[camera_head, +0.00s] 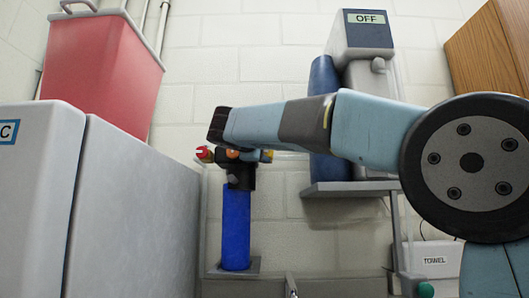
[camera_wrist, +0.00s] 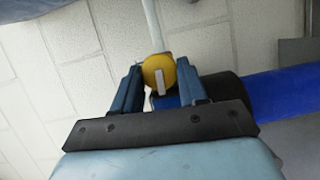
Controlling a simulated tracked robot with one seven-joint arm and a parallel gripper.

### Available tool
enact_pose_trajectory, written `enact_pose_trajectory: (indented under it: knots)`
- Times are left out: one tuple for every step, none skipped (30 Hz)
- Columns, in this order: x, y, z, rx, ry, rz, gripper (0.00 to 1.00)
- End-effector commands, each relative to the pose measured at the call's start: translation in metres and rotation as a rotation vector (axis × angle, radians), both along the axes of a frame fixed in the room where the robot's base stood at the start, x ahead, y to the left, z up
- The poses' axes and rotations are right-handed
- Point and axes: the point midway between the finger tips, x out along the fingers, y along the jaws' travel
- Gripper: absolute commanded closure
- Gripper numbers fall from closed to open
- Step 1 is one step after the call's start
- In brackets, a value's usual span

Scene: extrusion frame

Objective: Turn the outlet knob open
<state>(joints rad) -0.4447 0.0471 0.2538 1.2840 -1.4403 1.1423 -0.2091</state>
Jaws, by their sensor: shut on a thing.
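The blue cylinder (camera_head: 236,228) stands upright on a grey ledge, with a black valve body (camera_head: 240,176) on top. A round yellow-orange knob (camera_wrist: 153,72) with a pale grey bar across its face shows in the wrist view; it looks orange in the head view (camera_head: 232,154). My gripper (camera_wrist: 161,84) is shut on this knob, with one blue finger on each side of it. A red knob or fitting (camera_head: 205,154) sticks out to the left of the valve in the head view. The valve's far side is hidden, and my wrist partly covers its top.
A large grey cabinet (camera_head: 135,210) fills the left, with a red bin (camera_head: 100,72) on it. A device with an OFF display (camera_head: 366,30) and a dark blue cylinder (camera_head: 323,80) stand right of the valve. A box labelled TOWEL (camera_head: 434,262) sits lower right.

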Motion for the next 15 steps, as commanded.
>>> enact_pose_trajectory:
  knots:
    - [0.0004, 0.0025, -0.0038, -0.019, 0.007, 0.002, 0.88]
    - [0.0005, 0.0025, -0.0039, -0.029, 0.008, 0.003, 0.88]
    - [0.0005, 0.0026, -0.0042, -0.043, 0.009, 0.004, 0.88]
    - [0.0006, 0.0026, -0.0044, -0.051, 0.009, 0.003, 0.88]
    - [0.0006, 0.0027, -0.0046, -0.059, 0.009, 0.003, 0.88]
    - [0.0008, 0.0028, -0.0048, -0.067, 0.009, 0.003, 0.88]
    - [0.0008, 0.0028, -0.005, -0.072, 0.01, 0.003, 0.88]
    - [0.0009, 0.0028, -0.0052, -0.077, 0.011, 0.004, 0.88]
    - [0.0009, 0.0029, -0.0053, -0.082, 0.011, 0.003, 0.88]
    - [0.001, 0.0029, -0.0055, -0.085, 0.011, 0.003, 0.88]
    - [0.001, 0.0029, -0.0056, -0.087, 0.012, 0.004, 0.88]
    - [0.0011, 0.003, -0.0058, -0.089, 0.012, 0.004, 0.88]
    - [0.0011, 0.003, -0.0059, -0.09, 0.012, 0.004, 0.88]
    - [0.0011, 0.003, -0.0059, -0.091, 0.013, 0.004, 0.88]
    - [0.0012, 0.0031, -0.0061, -0.091, 0.013, 0.004, 0.88]
